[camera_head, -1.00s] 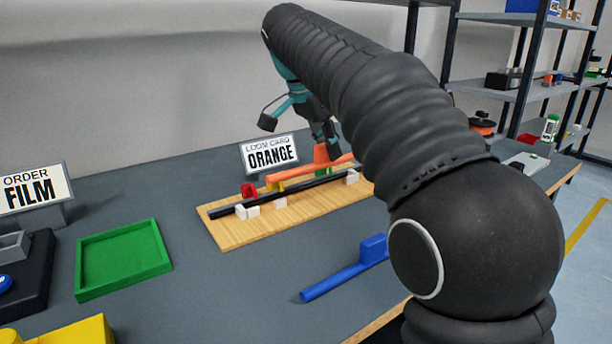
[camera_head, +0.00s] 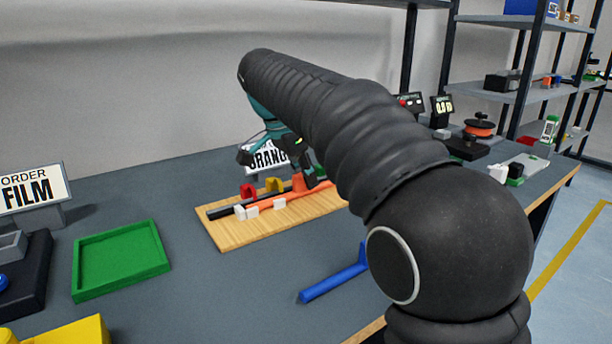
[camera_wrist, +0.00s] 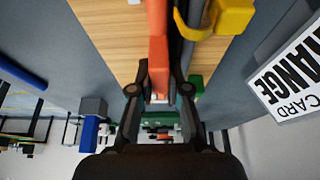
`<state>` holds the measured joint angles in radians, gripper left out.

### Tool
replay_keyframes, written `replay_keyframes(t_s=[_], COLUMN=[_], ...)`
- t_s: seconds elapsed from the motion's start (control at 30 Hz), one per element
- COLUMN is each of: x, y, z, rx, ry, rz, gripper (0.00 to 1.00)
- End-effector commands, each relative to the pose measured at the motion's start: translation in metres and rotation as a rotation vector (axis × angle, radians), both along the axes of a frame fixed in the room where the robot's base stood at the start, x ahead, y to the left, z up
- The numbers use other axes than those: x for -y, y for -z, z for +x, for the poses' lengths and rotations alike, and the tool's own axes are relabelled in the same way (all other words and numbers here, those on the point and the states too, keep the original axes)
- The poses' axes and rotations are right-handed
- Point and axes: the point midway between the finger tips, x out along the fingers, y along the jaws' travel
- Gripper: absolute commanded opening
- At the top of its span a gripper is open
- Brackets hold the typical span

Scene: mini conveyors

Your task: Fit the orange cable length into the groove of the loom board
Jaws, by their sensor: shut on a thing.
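The orange cable length (camera_head: 300,195) has a raised orange block as its handle and lies low along the wooden loom board (camera_head: 225,236), beside the white clips (camera_head: 279,203). I cannot tell whether it is seated in a groove. A dark bar (camera_head: 225,212) runs along the board, next to the orange length in the wrist view. My gripper (camera_wrist: 160,92) is shut on the orange length (camera_wrist: 158,50), one finger on each side. In the head view my gripper (camera_head: 303,172) is partly hidden by my arm, which also covers the board's right end.
A red piece (camera_head: 248,190) and a yellow piece (camera_head: 274,185) stand at the board's back. A sign reading ORANGE (camera_head: 265,158) stands behind. A blue length (camera_head: 335,282) lies in front, and a green tray (camera_head: 120,260) is to the left.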

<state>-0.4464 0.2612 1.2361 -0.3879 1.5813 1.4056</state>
Motion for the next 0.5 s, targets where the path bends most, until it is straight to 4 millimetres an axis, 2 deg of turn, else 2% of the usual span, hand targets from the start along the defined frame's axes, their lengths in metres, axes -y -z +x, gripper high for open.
replay_keyframes(t_s=[0.07,0.1,0.2,0.5], x=[0.0001,0.0001,0.0001,0.0000], y=[0.0022,0.0022,0.0019,0.0001], z=[0.0000,0.0000,0.0001,0.0001], rx=[0.000,0.000,0.000,0.000], ry=[0.000,0.000,0.000,0.000], rz=[0.000,0.000,0.000,0.000], gripper=[0.00,0.21,0.41,0.41])
